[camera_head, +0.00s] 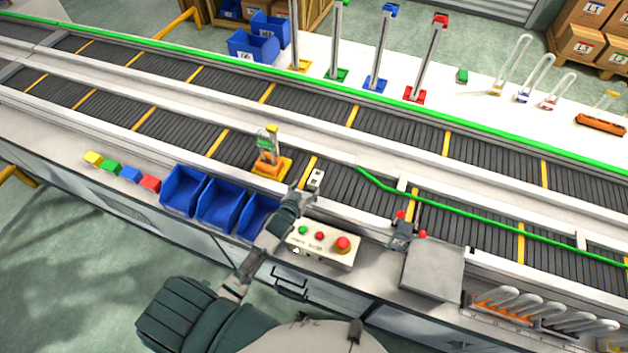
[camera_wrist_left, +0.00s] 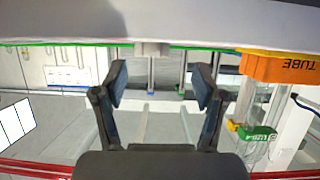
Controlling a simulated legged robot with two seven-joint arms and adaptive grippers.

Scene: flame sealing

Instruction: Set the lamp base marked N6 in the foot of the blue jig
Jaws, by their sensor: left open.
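The blue jig (camera_head: 375,84) stands on the white surface beyond the conveyor, an upright on a blue foot. No N6 mark is readable. A row of small blocks, yellow (camera_head: 92,158), green (camera_head: 111,167), blue (camera_head: 130,174) and red (camera_head: 150,183), lies on the near bench at left; I cannot tell if one is the lamp base. My left gripper (camera_head: 300,192) is by the conveyor's near rail, above the button box. In the left wrist view its two fingers (camera_wrist_left: 160,85) are apart with nothing held. My right gripper is not seen.
An orange carrier (camera_head: 270,165) with a green-topped part sits on the conveyor, just left of my gripper. Blue bins (camera_head: 222,203) and a button box (camera_head: 322,243) are on the near bench. Yellow (camera_head: 300,65), green (camera_head: 336,75) and red (camera_head: 415,95) jigs flank the blue one.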

